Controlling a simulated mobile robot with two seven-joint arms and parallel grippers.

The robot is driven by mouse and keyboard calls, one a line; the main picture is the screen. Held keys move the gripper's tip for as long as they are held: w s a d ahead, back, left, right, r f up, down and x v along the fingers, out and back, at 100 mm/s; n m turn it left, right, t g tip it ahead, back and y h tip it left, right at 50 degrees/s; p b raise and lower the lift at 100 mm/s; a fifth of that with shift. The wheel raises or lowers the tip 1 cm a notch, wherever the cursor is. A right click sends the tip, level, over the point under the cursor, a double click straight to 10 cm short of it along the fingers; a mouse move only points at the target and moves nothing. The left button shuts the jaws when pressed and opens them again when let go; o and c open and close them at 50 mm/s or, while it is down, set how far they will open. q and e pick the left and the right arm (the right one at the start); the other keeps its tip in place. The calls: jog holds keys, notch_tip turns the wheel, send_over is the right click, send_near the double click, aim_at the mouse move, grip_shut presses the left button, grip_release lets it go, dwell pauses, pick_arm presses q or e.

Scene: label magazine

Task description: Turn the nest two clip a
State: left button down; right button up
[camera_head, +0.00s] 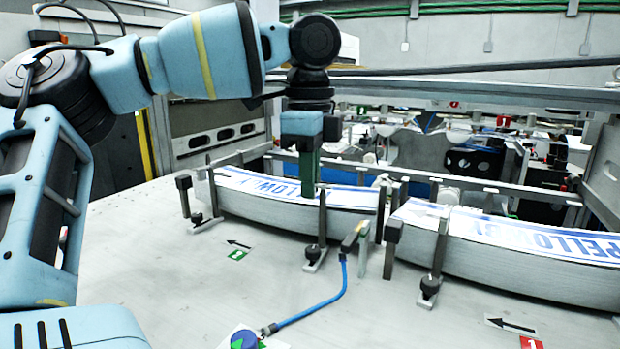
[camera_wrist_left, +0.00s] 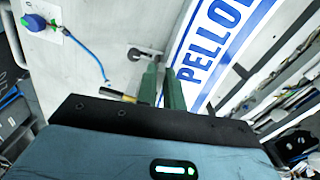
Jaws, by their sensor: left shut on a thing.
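Several dark upright clips with black knobs at their feet stand along the front of two long paper-label stacks. My left gripper (camera_head: 309,186) reaches down from above at the left label stack (camera_head: 240,203). Its green fingers are shut on the upper part of a clip (camera_head: 322,225) at the front of that stack; the exact contact is partly hidden. In the left wrist view the fingers (camera_wrist_left: 161,78) stand close together beside the printed label, with the clip's foot and knob (camera_wrist_left: 143,54) beyond. I cannot tell which clip is nest two clip a. My right gripper is not in view.
The right label stack (camera_head: 520,262) lies beyond a gap, with its own knobbed clip (camera_head: 430,285). A rail runs behind the stacks.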

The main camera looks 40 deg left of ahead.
pick_arm(q)
jog(key=shift+m, duration=0.4)
jog(key=c, duration=1.5)
grip_release()
jog(key=shift+w+r, duration=0.1)
jog(key=shift+r+b, duration=0.35)
jog(key=shift+r, duration=3.5)
